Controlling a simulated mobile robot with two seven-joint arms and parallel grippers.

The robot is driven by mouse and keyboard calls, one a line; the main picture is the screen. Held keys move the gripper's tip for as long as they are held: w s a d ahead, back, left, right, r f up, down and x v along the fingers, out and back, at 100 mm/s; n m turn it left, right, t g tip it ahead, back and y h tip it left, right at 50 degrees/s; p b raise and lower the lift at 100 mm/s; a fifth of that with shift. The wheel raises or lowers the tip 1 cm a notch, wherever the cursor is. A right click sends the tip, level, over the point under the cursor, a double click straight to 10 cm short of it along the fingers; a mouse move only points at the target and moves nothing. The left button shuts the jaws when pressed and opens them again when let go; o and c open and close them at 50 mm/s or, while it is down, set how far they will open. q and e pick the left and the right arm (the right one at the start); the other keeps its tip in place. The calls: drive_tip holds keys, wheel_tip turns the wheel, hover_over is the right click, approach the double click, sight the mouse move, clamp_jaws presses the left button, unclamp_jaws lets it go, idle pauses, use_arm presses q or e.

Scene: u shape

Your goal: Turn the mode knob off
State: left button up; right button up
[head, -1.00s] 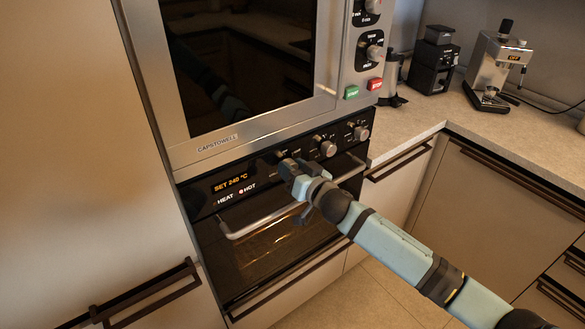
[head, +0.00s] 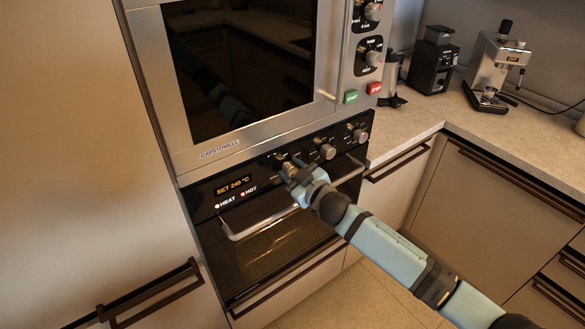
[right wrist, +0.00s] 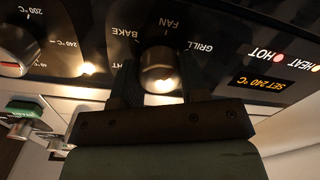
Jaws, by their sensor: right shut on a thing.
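The mode knob (right wrist: 158,68) is a round metal knob on the black oven panel. In the right wrist view, which is upside down, FAN, BAKE and GRILL are printed around it. My right gripper (right wrist: 160,85) is shut on it, one finger on each side. Which mark the knob points to cannot be told. In the head view my right gripper (head: 288,168) is at the leftmost knob and hides most of it. The oven display (head: 233,186) reads SET 240 °C, with the HEAT and HOT lamps lit below. My left gripper is not in view.
Two more oven knobs, the middle one (head: 327,152) and the right one (head: 359,135), sit to the right. The oven door handle (head: 262,228) runs just below my gripper. A microwave (head: 215,147) with green and red buttons is above.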

drive_tip(key=n+p, duration=0.1)
drive_tip(key=n, duration=0.3)
drive_tip(key=shift+n, duration=0.3)
drive_tip(key=n, duration=0.5)
drive_tip(key=n+p, duration=0.1)
drive_tip(key=n, duration=0.4)
drive_tip(key=shift+f+n+h, duration=0.1)
drive_tip(key=shift+n+h, duration=0.2)
drive_tip(key=n, duration=0.5)
drive_tip(key=n+p, duration=0.1)
drive_tip(key=n, duration=0.4)
drive_tip(key=shift+n+t, duration=0.3)
drive_tip(key=shift+n, duration=0.1)
drive_tip(key=n+p, duration=0.1)
drive_tip(key=n, duration=0.3)
drive_tip(key=shift+n, duration=0.3)
drive_tip(key=n+p, duration=0.1)
drive_tip(key=n, duration=0.4)
drive_tip(key=shift+f, duration=0.1)
drive_tip(key=shift+n+p, duration=0.7)
drive_tip(key=shift+n, duration=1.4)
